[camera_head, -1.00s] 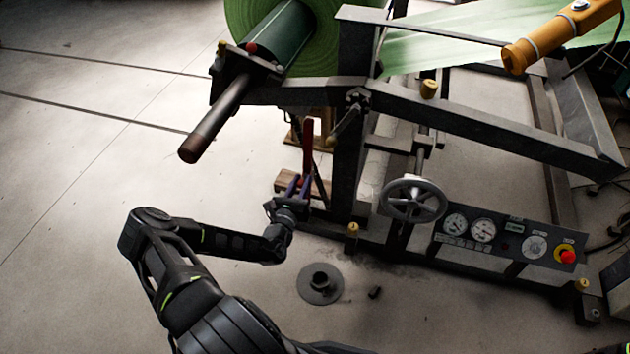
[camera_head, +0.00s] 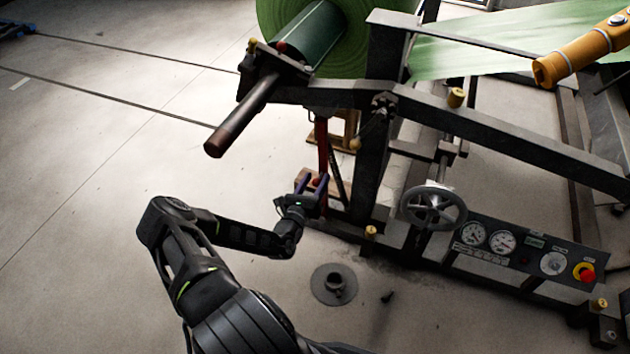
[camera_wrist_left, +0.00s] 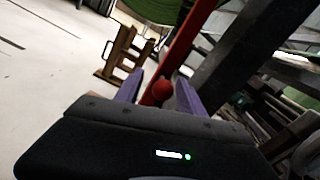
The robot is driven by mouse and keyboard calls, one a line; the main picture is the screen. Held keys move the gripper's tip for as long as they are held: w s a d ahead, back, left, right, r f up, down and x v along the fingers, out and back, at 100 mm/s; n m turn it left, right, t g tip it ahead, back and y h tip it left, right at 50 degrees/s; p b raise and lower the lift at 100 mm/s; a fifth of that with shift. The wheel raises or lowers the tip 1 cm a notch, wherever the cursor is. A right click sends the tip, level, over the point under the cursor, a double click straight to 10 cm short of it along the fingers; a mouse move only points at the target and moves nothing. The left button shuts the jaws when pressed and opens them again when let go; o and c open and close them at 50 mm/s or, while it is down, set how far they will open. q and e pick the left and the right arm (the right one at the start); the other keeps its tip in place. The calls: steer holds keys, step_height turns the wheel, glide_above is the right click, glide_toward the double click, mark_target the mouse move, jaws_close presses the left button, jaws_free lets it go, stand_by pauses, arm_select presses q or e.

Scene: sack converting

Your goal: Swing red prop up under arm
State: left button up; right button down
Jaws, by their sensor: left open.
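The red prop (camera_head: 322,145) stands nearly upright below the dark arm (camera_head: 335,93) that carries the green roll's spindle. In the left wrist view the red bar (camera_wrist_left: 188,42) slants up to the right, with a round red knob (camera_wrist_left: 162,90) at its lower part. My left gripper (camera_head: 312,182) is open, its purple fingers on either side of the knob in the left wrist view (camera_wrist_left: 159,92). I cannot tell whether they touch it. The prop's top end is hidden behind the arm in the head view. My right gripper is not in view.
A dark upright (camera_head: 372,175) stands close right of the prop. A handwheel (camera_head: 433,207) and gauge panel (camera_head: 525,250) lie further right. A wooden stand (camera_wrist_left: 125,52) is behind. A round floor base (camera_head: 333,285) lies in front. Open floor is on the left.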

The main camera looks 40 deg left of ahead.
arm_select(q)
steer(key=shift+s+d+p, duration=0.25)
steer(key=shift+s+p, duration=0.05)
steer(key=shift+s, duration=0.25)
steer(key=p+v, duration=0.2)
steer(key=v, duration=0.4)
steer(key=shift+s, duration=0.3)
